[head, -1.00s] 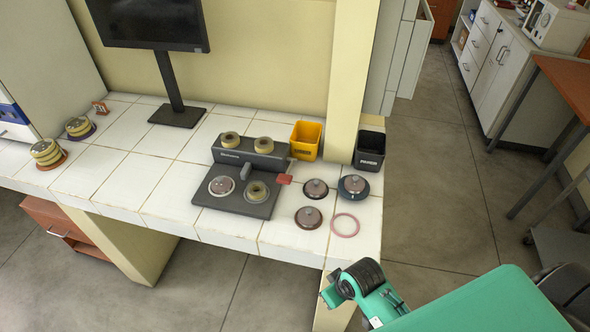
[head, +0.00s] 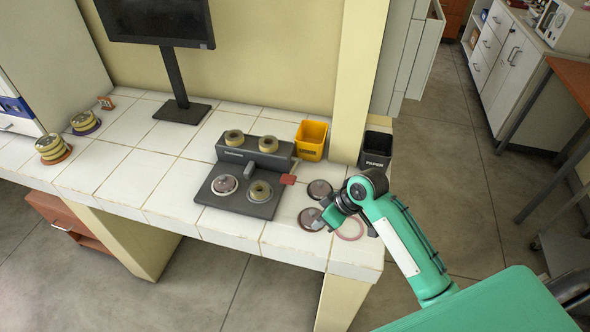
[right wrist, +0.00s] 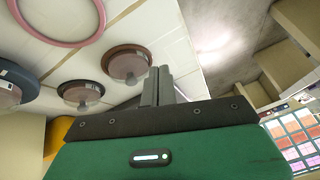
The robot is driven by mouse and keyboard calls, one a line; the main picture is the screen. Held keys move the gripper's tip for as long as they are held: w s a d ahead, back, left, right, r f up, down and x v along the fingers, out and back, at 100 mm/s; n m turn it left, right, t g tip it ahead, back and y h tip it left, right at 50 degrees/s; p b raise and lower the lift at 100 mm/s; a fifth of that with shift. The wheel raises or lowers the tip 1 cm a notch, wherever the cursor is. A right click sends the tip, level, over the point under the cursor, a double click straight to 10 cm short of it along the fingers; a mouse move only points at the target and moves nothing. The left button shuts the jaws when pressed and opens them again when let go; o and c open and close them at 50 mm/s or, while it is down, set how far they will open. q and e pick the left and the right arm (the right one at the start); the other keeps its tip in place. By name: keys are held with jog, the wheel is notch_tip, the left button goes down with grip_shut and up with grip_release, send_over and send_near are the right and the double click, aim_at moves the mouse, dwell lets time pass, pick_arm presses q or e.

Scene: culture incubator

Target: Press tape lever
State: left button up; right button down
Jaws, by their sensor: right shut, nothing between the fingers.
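A dark grey tape device (head: 240,202) stands on the white tiled counter. Two tape rolls sit on its raised back, and a red-lidded round piece and another roll lie on its front plate. A small red lever (head: 288,179) sticks out at its right side. My right gripper (head: 320,222) is shut and empty, over the counter to the right of and nearer than the lever, above a dark round lid (head: 307,216) that it partly hides. In the right wrist view its fingers (right wrist: 160,86) are together; the lever does not show there. My left gripper is not in view.
Another round lid (head: 319,188) lies just right of the lever. A pink ring (head: 351,238) is partly behind my arm. Stacked rolls (head: 52,148) sit far left. The counter's left middle is clear.

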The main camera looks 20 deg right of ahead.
jog(key=w+d+r+n+y, duration=0.1)
jog(key=w+d+r+y, duration=0.1)
jog(key=w+r, duration=0.5)
jog(key=w+d+r+n+y, duration=0.1)
jog(key=w+d+r, duration=0.2)
jog(key=w+r, duration=0.4)
jog(key=shift+d+r+n+y, duration=0.3)
jog(key=shift+r+y, duration=0.1)
jog(key=shift+r, duration=0.3)
jog(key=shift+a, duration=0.1)
jog(key=p, duration=0.4)
send_over(285, 177)
jog(key=d, duration=0.3)
notch_tip(285, 177, down, 7)
jog(key=shift+r, duration=0.1)
jog(key=f, duration=0.1)
jog(key=f+p, duration=0.1)
jog(key=f, duration=0.1)
jog(key=shift+s+a+f, duration=0.1)
jog(key=shift+s+f, duration=0.05)
jog(key=shift+s, duration=0.25)
jog(key=shift+f, duration=0.4)
jog(key=shift+f, duration=0.1)
